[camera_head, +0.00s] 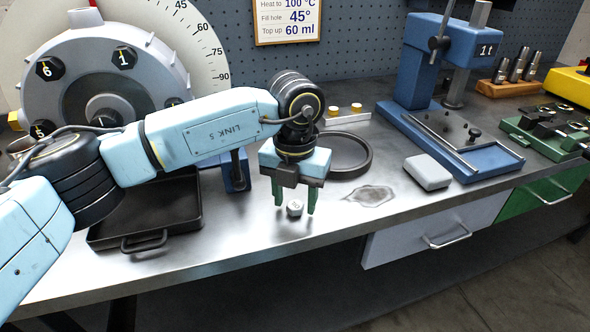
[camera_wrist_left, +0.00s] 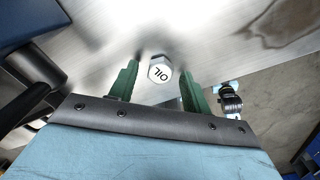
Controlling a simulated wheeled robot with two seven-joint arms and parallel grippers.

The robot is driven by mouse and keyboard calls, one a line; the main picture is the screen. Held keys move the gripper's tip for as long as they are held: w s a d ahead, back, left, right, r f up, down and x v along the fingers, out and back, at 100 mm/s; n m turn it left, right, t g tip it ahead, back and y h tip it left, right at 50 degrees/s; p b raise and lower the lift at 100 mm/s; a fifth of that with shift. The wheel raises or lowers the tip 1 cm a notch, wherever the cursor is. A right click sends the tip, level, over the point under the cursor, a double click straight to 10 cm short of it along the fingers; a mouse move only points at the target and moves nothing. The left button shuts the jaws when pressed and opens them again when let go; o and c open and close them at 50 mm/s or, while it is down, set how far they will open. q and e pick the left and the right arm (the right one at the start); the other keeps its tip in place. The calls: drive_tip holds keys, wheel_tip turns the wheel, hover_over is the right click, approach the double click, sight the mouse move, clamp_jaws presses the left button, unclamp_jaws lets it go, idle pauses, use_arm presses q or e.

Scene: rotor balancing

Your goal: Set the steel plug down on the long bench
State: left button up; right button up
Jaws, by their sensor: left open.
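The steel plug (camera_head: 295,208) is a small hexagonal piece with a pale top. It appears to stand upright on the long bench (camera_head: 240,252), near the front edge. In the left wrist view a gap shows between the plug and each finger of the gripper (camera_wrist_left: 159,78). My right gripper is in neither view.
A black tray (camera_head: 185,210) lies to the left, below the numbered rotor (camera_head: 140,65). A black ring (camera_head: 367,165), a wet patch (camera_head: 370,195) and a grey block (camera_head: 427,172) lie to the right. A blue press (camera_head: 425,65) stands farther right. An open drawer (camera_head: 400,240) juts out below.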

sight(295, 205)
use_arm(q)
wheel_tip(295, 205, up, 12)
drive_tip(key=p, duration=0.2)
drive_tip(key=shift+r, duration=0.2)
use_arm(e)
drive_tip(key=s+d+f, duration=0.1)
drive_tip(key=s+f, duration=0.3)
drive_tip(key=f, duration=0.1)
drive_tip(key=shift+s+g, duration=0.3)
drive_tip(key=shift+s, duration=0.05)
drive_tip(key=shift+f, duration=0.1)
